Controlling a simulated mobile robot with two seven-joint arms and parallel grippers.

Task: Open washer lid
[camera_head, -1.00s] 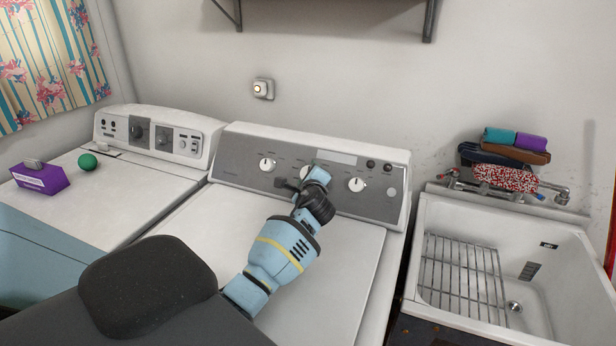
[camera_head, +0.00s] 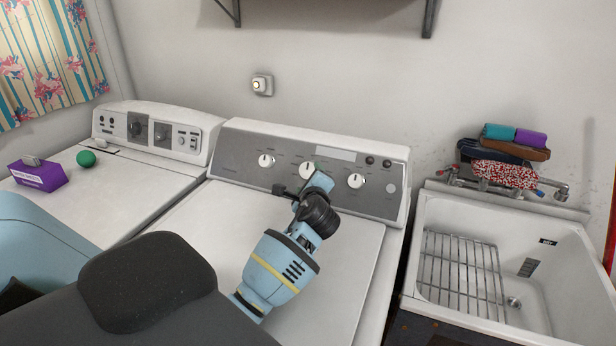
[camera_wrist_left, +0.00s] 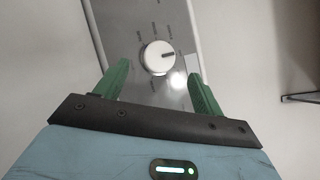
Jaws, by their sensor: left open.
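The white top-loading machine in the middle has a flat lid (camera_head: 200,235) that lies shut. Its grey control panel (camera_head: 235,165) stands along the back edge, with white knobs. My left gripper (camera_head: 308,178) is above the back of this machine, in front of the panel. In the left wrist view its green fingers (camera_wrist_left: 158,78) are spread apart and empty, with a white panel knob (camera_wrist_left: 157,57) seen between them. The head view mostly hides the fingers behind the wrist. I cannot tell whether they touch the machine. My right gripper is not in view.
A second white machine (camera_head: 130,185) stands to the left, with a purple box (camera_head: 40,177) and a green ball (camera_head: 86,158) on top. A white utility sink (camera_head: 560,245) with a wire rack (camera_head: 460,275) is on the right. Folded cloths (camera_head: 505,175) lie behind it.

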